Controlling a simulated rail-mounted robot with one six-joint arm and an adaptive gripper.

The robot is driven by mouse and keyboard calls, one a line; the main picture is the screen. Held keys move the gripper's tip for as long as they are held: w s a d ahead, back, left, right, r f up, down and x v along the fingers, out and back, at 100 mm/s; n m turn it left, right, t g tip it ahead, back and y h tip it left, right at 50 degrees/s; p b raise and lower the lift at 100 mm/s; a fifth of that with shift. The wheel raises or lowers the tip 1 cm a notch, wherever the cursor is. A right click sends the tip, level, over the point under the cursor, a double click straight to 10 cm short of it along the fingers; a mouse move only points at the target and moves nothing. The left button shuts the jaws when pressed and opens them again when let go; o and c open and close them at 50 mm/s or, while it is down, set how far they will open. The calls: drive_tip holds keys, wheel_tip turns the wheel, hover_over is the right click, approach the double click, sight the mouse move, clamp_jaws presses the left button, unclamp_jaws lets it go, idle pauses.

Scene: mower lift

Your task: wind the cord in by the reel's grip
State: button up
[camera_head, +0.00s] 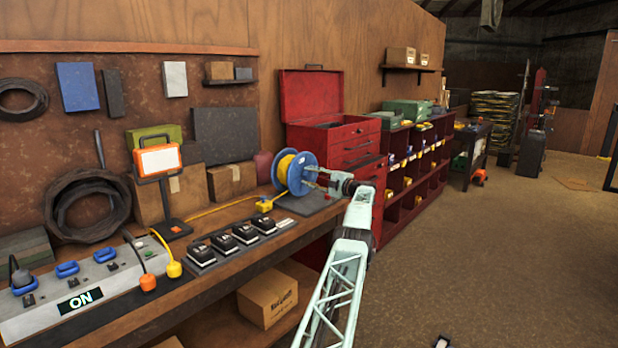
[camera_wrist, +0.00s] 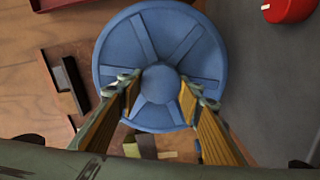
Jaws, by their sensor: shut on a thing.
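The reel has blue flanges with yellow cord (camera_head: 284,170) wound between them. It stands on a dark base on the workbench. In the wrist view the reel's blue face (camera_wrist: 160,30) shows spokes and a round blue knob (camera_wrist: 160,84) near its middle. My gripper (camera_head: 313,180) reaches the reel from the right. Its two fingers (camera_wrist: 159,93) lie either side of the knob, shut on a part of the reel. I see no separate grip clearly. Loose yellow cord (camera_head: 222,208) runs left along the bench from a yellow block (camera_head: 264,204) to a yellow plug end (camera_head: 173,269).
A work lamp (camera_head: 158,160), several black battery-like blocks (camera_head: 222,243) and a grey power box (camera_head: 80,290) marked ON stand on the bench left of the reel. A red tool chest (camera_head: 345,140) stands behind my gripper. The floor at right is mostly clear.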

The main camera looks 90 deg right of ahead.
sight(303, 156)
idle(0.7)
drive_tip(key=o, duration=1.2)
drive_tip(key=shift+c, duration=0.2)
drive_tip(key=shift+r, duration=0.15)
drive_tip(key=shift+r, duration=0.9)
drive_tip(key=o, duration=1.4)
drive_tip(key=r, duration=0.5)
drive_tip(key=w+r, duration=0.1)
drive_tip(key=r, duration=0.1)
drive_tip(key=shift+r, duration=0.3)
drive_tip(key=shift+c, duration=0.2)
drive_tip(key=shift+s+r, duration=0.2)
drive_tip(key=shift+s, duration=0.4)
drive_tip(key=shift+s+r, duration=0.15)
drive_tip(key=shift+s, duration=0.45)
drive_tip(key=c, duration=1.4)
drive_tip(key=shift+o, duration=0.2)
drive_tip(key=shift+w, duration=0.4)
drive_tip(key=shift+w+f, duration=0.1)
drive_tip(key=shift+w, duration=0.05)
drive_tip(key=shift+w, duration=0.1)
